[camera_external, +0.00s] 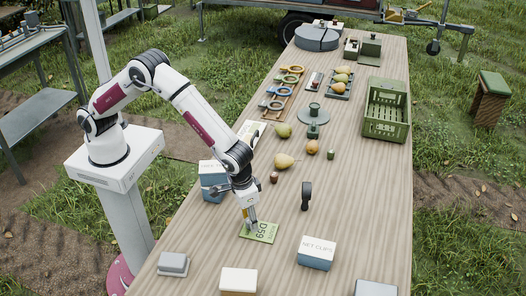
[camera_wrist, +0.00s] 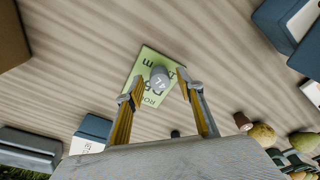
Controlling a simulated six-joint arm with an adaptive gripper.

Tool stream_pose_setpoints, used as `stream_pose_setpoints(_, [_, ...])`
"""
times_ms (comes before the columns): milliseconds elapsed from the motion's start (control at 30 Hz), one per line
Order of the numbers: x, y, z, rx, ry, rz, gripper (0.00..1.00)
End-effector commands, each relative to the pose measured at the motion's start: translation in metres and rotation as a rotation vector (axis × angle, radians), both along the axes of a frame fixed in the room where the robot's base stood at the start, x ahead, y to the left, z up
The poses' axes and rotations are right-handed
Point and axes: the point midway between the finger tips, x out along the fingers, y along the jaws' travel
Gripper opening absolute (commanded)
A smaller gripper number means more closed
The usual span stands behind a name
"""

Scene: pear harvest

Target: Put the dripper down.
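The dripper (camera_wrist: 160,78) is a small grey piece with a dark number on its top. In the wrist view it appears on the green card (camera_wrist: 146,66) between my fingertips, with a small gap on each side. My gripper (camera_external: 250,228) points down at the left part of the green card (camera_external: 266,233), which has dark print on it. In the wrist view my gripper (camera_wrist: 159,84) has its two yellow-and-grey fingers apart, around the dripper. In the external view the fingers hide the dripper. I cannot tell the exact height of the fingertips above the card.
A blue box (camera_external: 213,180) stands close behind my gripper. A net-clips box (camera_external: 316,253), a white-topped box (camera_external: 239,281) and a grey box (camera_external: 173,264) stand near the front. A black upright piece (camera_external: 306,196) and a pear (camera_external: 286,161) lie beyond. Bare wood surrounds the card.

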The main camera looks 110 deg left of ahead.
Motion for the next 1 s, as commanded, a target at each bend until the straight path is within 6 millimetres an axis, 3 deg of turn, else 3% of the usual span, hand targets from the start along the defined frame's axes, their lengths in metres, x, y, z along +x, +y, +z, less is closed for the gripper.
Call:
stream_pose_setpoints(600, [-0.007,-0.007,0.087,-0.001,-0.004,0.001,0.37])
stream_pose_setpoints(1000, [-0.01,-0.009,0.107,-0.001,-0.006,0.0,0.37])
